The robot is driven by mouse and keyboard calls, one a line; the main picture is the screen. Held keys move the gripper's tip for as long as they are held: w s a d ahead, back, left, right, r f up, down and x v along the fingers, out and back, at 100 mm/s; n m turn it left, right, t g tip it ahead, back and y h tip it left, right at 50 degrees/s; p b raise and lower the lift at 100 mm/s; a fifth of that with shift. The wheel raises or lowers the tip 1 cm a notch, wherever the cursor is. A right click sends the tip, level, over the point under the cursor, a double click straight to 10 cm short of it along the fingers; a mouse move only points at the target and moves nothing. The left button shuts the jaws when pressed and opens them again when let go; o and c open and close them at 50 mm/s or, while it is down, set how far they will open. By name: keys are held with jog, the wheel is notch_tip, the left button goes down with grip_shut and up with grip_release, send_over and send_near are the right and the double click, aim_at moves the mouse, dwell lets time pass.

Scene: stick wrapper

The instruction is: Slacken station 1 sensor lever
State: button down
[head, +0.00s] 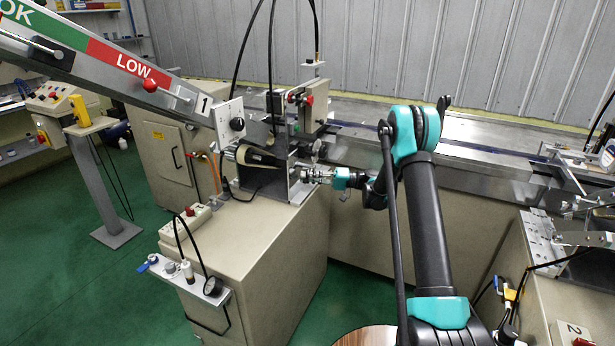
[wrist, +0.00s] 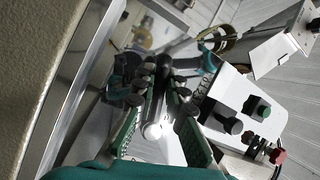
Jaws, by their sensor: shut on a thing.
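Station 1 is the beige cabinet machine (head: 285,235) with the sign "1" (head: 204,104) on its sloping arm. My gripper (head: 312,174) reaches in from the right at the machine's upright metal plate (head: 302,187). In the wrist view my gripper (wrist: 164,88) has its green and black fingers closed around a slim dark lever. A bright rounded end (wrist: 152,131) shows between the fingers. I take this as the sensor lever; its mount is mostly hidden by the fingers. The lever cannot be made out in the head view.
A long metal rail bed (head: 465,135) runs behind my arm. Station 2 (head: 571,331) stands at the right. Green floor (head: 95,275) is open at the left.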

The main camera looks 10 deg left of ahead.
aim_at(313, 188)
jog(key=n, duration=0.1)
jog(key=f+n+h, duration=0.1)
jog(key=shift+w+d+n, duration=0.15)
jog(key=shift+w+n, duration=0.1)
jog(key=shift+n, duration=0.05)
jog(key=n+h, duration=0.1)
jog(key=w+f+n, duration=0.1)
jog(key=shift+d+f+n+t+h, duration=0.15)
jog(key=shift+d+n+t+h, duration=0.05)
jog(key=shift+n+t+h, duration=0.2)
jog(key=n, duration=0.1)
jog(key=w+n+t+h, duration=0.1)
jog(key=shift+w+d+f+n, duration=0.1)
jog(key=shift+d+f+n, duration=0.1)
jog(key=shift+f+n, duration=0.15)
jog(key=shift+w+d+f+n+t+h, duration=0.15)
jog(key=shift+w+n+t+h, duration=0.15)
jog(key=shift+n, duration=0.2)
jog(key=shift+w+d+f+n+t+h, duration=0.1)
jog(key=shift+w+n+t+h, duration=0.15)
jog(key=shift+n, duration=0.2)
jog(key=c, duration=1.8)
grip_release()
jog(key=shift+c, duration=0.2)
jog(key=v, duration=1.2)
